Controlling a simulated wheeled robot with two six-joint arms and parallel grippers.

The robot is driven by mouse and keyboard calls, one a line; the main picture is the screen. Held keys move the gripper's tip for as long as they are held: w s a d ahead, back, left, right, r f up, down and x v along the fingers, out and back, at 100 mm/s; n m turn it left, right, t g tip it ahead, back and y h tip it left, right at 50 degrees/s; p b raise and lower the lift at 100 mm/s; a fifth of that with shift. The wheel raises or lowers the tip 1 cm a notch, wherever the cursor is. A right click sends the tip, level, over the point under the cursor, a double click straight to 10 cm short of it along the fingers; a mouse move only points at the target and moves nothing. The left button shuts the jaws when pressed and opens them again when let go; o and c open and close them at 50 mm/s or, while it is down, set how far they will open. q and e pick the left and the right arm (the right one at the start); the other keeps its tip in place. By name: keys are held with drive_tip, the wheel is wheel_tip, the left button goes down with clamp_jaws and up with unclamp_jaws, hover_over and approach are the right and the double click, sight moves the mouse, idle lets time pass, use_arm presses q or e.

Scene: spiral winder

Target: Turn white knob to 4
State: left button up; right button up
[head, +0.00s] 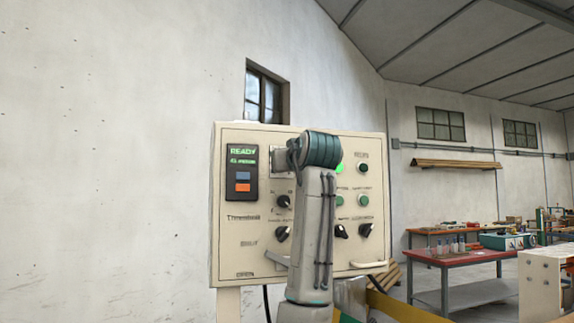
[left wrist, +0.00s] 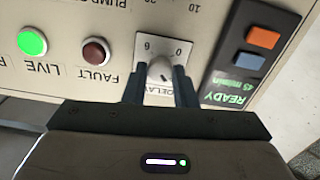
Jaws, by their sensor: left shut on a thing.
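The white knob (left wrist: 160,68) sits on a small pale dial plate marked DELAY, shown upside down in the left wrist view. The figures 6 and 0 show at the plate's edges. My left gripper (left wrist: 160,88) is shut on the knob, with one dark finger on each side of it. The fingers and the view angle hide part of the dial, and I cannot read the pointer's setting for sure. In the head view my arm hides the knob and the gripper tips at the panel's upper part. My right gripper is not in view.
The cream control panel (head: 235,262) has a display (head: 242,172) reading READY, with orange and blue buttons below. A black knob (head: 284,201) sits lower. A red workbench (head: 455,258) stands far right.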

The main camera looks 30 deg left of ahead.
use_arm(q)
drive_tip(key=shift+m, duration=0.3)
drive_tip(key=m, duration=1.7)
drive_tip(key=shift+r, duration=0.1)
idle(0.3)
drive_tip(key=o, duration=1)
